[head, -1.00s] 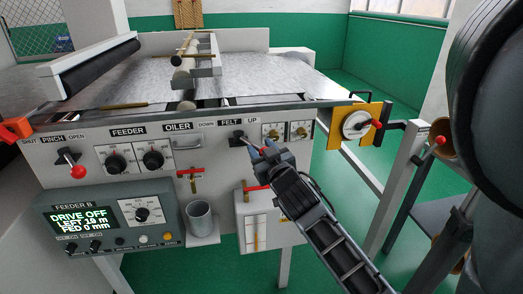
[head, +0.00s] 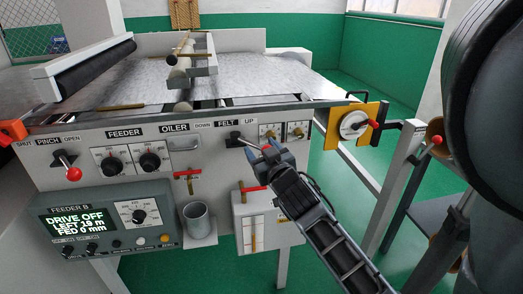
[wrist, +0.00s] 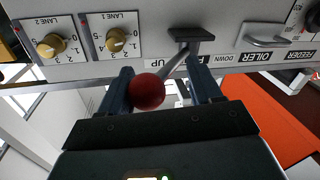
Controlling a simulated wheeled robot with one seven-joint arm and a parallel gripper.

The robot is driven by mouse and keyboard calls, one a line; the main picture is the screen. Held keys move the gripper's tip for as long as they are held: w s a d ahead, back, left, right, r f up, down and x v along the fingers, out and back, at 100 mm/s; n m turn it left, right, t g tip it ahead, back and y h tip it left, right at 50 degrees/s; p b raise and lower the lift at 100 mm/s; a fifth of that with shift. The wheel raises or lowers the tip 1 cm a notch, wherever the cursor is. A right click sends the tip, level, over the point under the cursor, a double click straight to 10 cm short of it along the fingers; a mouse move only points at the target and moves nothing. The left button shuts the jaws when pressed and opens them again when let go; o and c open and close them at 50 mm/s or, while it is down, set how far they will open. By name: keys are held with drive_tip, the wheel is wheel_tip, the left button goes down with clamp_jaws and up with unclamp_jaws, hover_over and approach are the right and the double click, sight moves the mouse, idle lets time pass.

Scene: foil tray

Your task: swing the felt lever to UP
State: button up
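The felt lever (head: 236,136) is on the front panel between the DOWN and UP labels. In the wrist view, which sees the panel upside down, its round red knob (wrist: 148,92) and grey shaft (wrist: 178,64) lean from the dark pivot plate toward the UP-label side. My gripper (head: 268,152) is at the lever, its fingers spread on either side of it. In the wrist view, the gripper (wrist: 162,82) is open, with the knob close to the left finger; I cannot tell if they touch. In the head view the fingers mostly hide the knob.
Two LANE dials (wrist: 50,45) sit beside the UP label. An oiler handle (head: 186,143) and red-handled valve (head: 188,176) are left of the lever. A metal cup (head: 196,215) and a gauge box (head: 250,225) stand below. A yellow plate with a crank (head: 352,124) is to the right.

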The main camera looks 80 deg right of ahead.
drive_tip(key=s+a, duration=0.3)
drive_tip(key=s, duration=0.5)
drive_tip(key=shift+a+b, duration=0.2)
drive_tip(key=shift+b, duration=0.2)
idle(0.3)
idle(0.5)
drive_tip(key=b+v, duration=0.2)
drive_tip(key=v, duration=0.6)
drive_tip(key=shift+w, duration=0.1)
idle(0.4)
